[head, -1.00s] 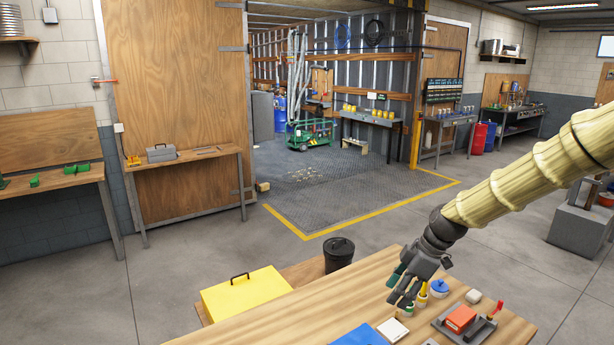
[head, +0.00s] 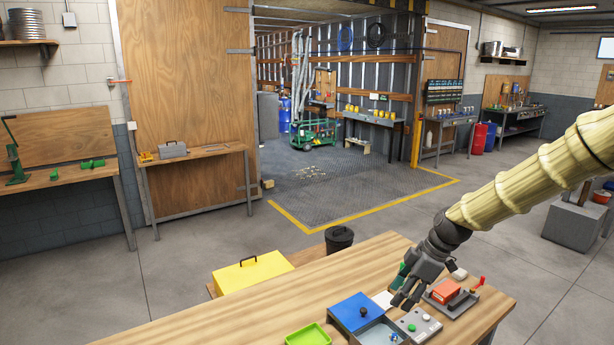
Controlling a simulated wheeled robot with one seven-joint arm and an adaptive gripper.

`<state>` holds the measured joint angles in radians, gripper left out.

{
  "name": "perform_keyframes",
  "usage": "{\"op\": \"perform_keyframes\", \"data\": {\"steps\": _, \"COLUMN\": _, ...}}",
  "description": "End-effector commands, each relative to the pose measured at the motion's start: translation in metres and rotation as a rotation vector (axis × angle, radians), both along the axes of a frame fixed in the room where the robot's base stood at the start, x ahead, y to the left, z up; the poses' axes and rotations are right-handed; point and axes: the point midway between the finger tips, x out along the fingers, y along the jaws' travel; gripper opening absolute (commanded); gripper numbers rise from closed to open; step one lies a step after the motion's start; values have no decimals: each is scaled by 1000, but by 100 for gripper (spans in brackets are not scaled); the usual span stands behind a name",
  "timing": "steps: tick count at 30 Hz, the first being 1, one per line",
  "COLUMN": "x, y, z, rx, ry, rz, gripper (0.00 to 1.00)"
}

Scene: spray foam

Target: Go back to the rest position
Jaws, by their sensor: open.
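My gripper (head: 402,299) hangs at the end of my arm in its pale ribbed sleeve, at the right of the head view. Its dark fingers point down and left over the wooden workbench (head: 290,308). They are apart, with nothing visible between them. In the picture the fingertips overlap the space between a white card (head: 382,300) and a grey panel with round buttons (head: 419,326). I cannot tell their height above the bench. Small jars near the gripper are mostly hidden behind it.
On the bench are a blue-lidded box (head: 352,310), a green tray (head: 309,335), and an orange block (head: 446,291) in a grey holder. A yellow case (head: 252,273) and a black bin (head: 339,240) stand beyond it. Open floor (head: 210,260) lies to the left.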

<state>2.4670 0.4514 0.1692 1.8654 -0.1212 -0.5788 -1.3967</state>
Motion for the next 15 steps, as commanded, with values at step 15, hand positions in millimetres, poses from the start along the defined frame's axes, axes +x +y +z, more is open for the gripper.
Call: {"op": "perform_keyframes", "data": {"steps": 15, "x": -45, "y": 33, "z": -111, "rx": -38, "ry": 115, "rz": -224, "gripper": 44}}
